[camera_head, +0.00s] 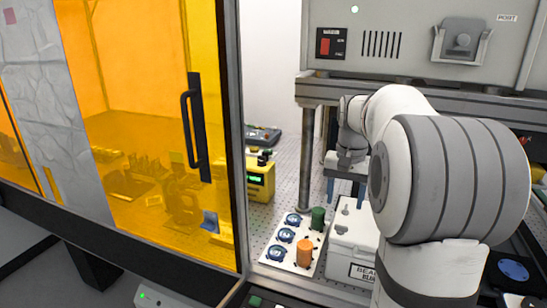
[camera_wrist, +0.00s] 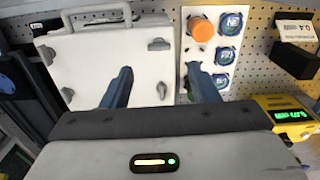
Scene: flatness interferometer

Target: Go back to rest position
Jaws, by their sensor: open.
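My gripper (camera_head: 345,190) hangs pointing down, above the white case (camera_head: 350,242) on the perforated table. Its two blue fingers are apart with nothing between them, and the wrist view shows the same open gripper (camera_wrist: 160,72). In that view the white case (camera_wrist: 105,60), with a handle and dark latches, lies beyond the left finger. The white plate (camera_wrist: 188,55) lies beyond the right finger. I cannot tell the exact height of the fingers. My arm's large links hide much of the right side in the head view.
The plate carries an orange cylinder (camera_head: 304,252), a green cylinder (camera_head: 318,218) and blue round pieces (camera_head: 286,235). A yellow meter (camera_head: 260,180) stands behind it. A metal post (camera_head: 307,150) and overhead grey housing (camera_head: 400,50) are close to my arm. An orange-windowed enclosure (camera_head: 150,140) stands left.

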